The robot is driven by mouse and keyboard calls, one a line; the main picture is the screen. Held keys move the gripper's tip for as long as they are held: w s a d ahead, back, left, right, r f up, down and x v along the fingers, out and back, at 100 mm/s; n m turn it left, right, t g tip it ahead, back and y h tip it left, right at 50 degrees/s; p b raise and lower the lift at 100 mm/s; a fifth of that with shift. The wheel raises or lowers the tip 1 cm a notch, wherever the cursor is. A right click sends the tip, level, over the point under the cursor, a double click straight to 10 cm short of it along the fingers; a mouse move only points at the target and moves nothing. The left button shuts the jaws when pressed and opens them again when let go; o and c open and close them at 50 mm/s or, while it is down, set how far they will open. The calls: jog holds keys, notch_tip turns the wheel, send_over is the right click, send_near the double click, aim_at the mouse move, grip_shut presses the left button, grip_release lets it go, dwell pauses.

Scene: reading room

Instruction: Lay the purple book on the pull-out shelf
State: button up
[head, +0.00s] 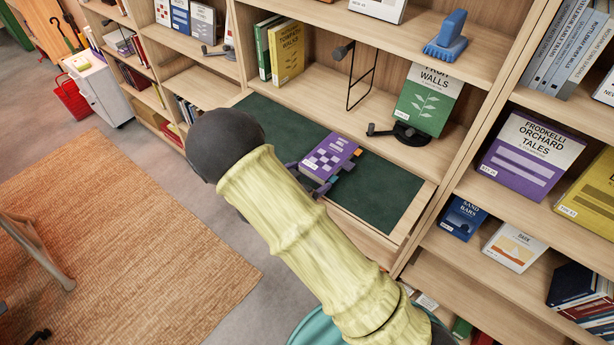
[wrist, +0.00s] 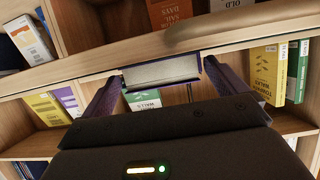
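The purple book (head: 330,158) has a checkered cover that faces up in the head view. It shows over the dark green top of the pull-out shelf (head: 390,197); I cannot tell whether it touches that surface. My gripper (head: 322,176) is at the book, its dark fingers on either side, partly hidden by my arm. In the wrist view the book (wrist: 160,73) shows its pale page edge between the two fingertips of my gripper (wrist: 163,78), which look shut on it. The pull-out shelf's left part is behind my wrist.
A wire bookend (head: 362,78) and upright green and yellow books (head: 287,52) stand further left. Another purple book (head: 525,155) is on the right-hand bookcase. Bare green surface lies right of the held book.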

jog(key=shift+a, duration=0.1)
jog(key=shift+s+a+r, duration=0.15)
jog(key=shift+s+a, duration=0.15)
jog(key=shift+s, duration=0.05)
jog(key=b+v, duration=0.3)
jog(key=v, duration=0.8)
jog(key=shift+d+r, duration=0.1)
jog(key=shift+d, duration=0.05)
